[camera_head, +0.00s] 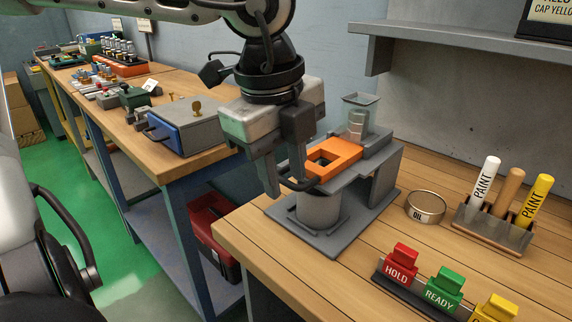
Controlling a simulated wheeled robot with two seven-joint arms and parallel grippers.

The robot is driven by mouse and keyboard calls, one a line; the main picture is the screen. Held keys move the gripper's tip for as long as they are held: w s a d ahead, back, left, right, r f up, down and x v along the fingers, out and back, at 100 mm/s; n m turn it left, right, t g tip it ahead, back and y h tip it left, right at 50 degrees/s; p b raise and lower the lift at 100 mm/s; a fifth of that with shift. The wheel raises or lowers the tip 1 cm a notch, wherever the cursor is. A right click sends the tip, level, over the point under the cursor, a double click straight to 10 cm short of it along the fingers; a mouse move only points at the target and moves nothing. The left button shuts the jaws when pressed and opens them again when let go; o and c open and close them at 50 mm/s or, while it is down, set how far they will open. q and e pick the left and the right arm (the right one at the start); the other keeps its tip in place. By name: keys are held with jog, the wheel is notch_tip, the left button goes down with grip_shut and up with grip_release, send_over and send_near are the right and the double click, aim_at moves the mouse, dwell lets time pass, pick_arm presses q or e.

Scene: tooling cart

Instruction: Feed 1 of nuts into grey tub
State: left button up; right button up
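The feeder (385,185) is a grey stand on the near bench with an orange slide (338,158) that has a square opening. A clear hopper (357,122) stands at the slide's back end; its contents are too small to make out. The grey tub (319,208) sits under the slide's front on the grey base; its inside is hidden. My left gripper (284,186) points down at the slide's front, its fingertips at the dark handle (300,185). The fingers are a little apart, and I cannot tell whether they clamp the handle. My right gripper is not in view.
An oil tin (425,207), a paint marker holder (493,226) and a block row with HOLD (401,264) and READY (443,288) stand to the right. A shelf (455,38) overhangs behind. Another bench (170,84) with a blue-fronted box (185,125) lies left.

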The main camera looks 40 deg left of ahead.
pick_arm(q)
jog(key=shift+w, duration=0.1)
jog(key=shift+r, duration=0.1)
jog(key=shift+r, duration=0.4)
notch_tip(320, 180, up, 15)
jog(key=s+p, duration=0.1)
jog(key=s, duration=0.1)
jog(key=shift+s+a, duration=0.15)
jog(key=shift+s, duration=0.15)
jog(key=shift+f, duration=0.15)
